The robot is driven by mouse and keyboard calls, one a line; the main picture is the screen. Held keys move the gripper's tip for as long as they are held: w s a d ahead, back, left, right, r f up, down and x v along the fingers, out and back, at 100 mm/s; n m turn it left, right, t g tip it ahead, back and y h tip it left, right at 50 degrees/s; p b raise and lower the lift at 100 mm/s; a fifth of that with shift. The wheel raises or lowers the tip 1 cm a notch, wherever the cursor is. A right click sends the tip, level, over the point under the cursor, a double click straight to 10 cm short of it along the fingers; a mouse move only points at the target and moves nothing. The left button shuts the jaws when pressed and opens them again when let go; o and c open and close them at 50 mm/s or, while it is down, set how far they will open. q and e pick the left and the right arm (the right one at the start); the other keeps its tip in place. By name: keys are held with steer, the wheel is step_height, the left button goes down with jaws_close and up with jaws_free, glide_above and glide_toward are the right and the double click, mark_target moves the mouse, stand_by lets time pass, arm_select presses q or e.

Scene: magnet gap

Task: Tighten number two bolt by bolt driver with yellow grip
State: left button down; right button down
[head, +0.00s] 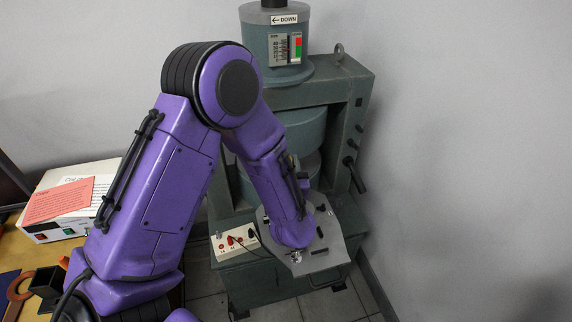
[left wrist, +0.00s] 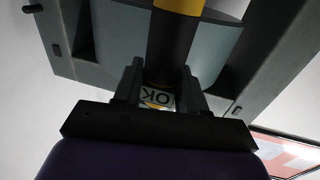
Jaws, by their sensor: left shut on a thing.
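The bolt driver (left wrist: 176,45) shows in the left wrist view as a dark cylinder with yellow bands, running up out of the top of the picture. My left gripper (left wrist: 160,75) is shut on it, one finger on each side. In the head view my purple arm reaches down to the green-grey magnet machine (head: 350,95), and its forearm hides the gripper and the driver. The number two bolt cannot be made out in either view. My right gripper is not in view.
A light plate (head: 338,255) with dark slots sits low on the machine's front, under my forearm. A wooden table (head: 22,246) with a white instrument (head: 55,232) stands at left.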

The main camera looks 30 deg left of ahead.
arm_select(q)
steer(key=shift+r+p, duration=1.8)
steer(key=shift+r, duration=0.5)
steer(key=shift+f, duration=0.1)
